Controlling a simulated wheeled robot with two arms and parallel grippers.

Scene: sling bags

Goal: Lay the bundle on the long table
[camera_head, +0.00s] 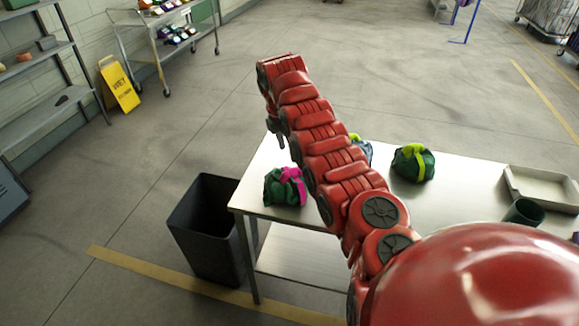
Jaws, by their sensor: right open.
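The long metal table (458,192) stands in front of me. A dark green bundle with a magenta strap (283,188) lies near its left end. A dark green bundle with a lime strap (413,164) lies farther right. A bluish bundle with a lime strap (366,148) lies between them, partly hidden behind my right arm. My right gripper (276,133) hangs at the far end of the red arm, over or just beyond the table's back left edge. It is open, and I see nothing held in it. My left gripper is not in view.
A black bin (203,230) stands on the floor left of the table. A shallow grey tray (541,190) and a dark green cup (523,211) are on the table's right. A cart (163,40), yellow floor sign (120,86) and shelf (45,100) stand back left.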

